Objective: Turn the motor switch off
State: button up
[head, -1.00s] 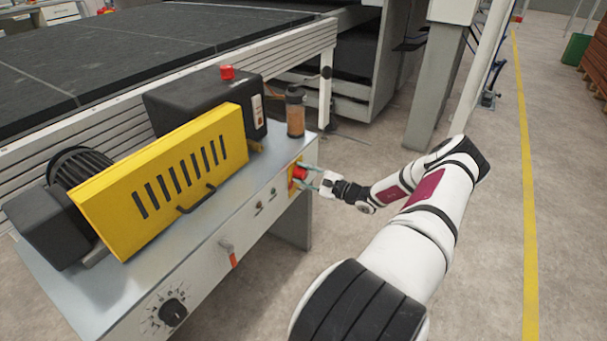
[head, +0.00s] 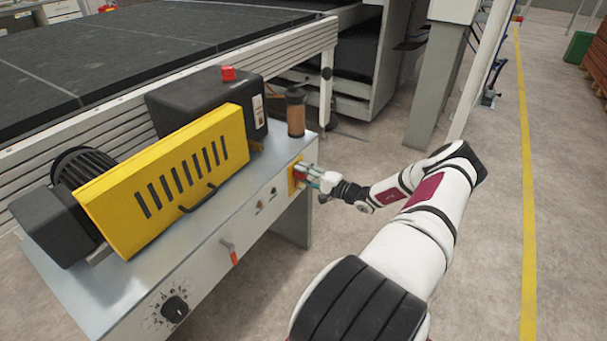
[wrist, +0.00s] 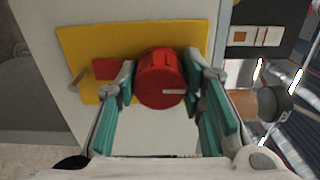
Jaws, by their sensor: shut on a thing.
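The motor switch is a red round knob (wrist: 160,78) with a short white mark on its face, on a yellow plate (wrist: 75,45) on the machine's panel. In the wrist view the white mark lies nearly level and points right. My gripper (wrist: 161,85) has its green-padded fingers on both sides of the knob and is shut on it. In the head view my gripper (head: 306,176) is at the yellow plate (head: 293,187) at the panel's right end, and its fingers hide most of the knob.
A lever with an orange handle (head: 229,251) and a black dial (head: 174,309) sit on the same panel to the left. A brown cylinder with a black cap (head: 295,112) stands on the ledge above.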

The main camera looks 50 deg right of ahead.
jog(key=shift+n, duration=0.4)
jog(key=o, duration=1.1)
jog(key=shift+o, duration=0.2)
jog(key=s, duration=1.2)
jog(key=shift+d, duration=0.45)
jog(key=shift+w, duration=0.1)
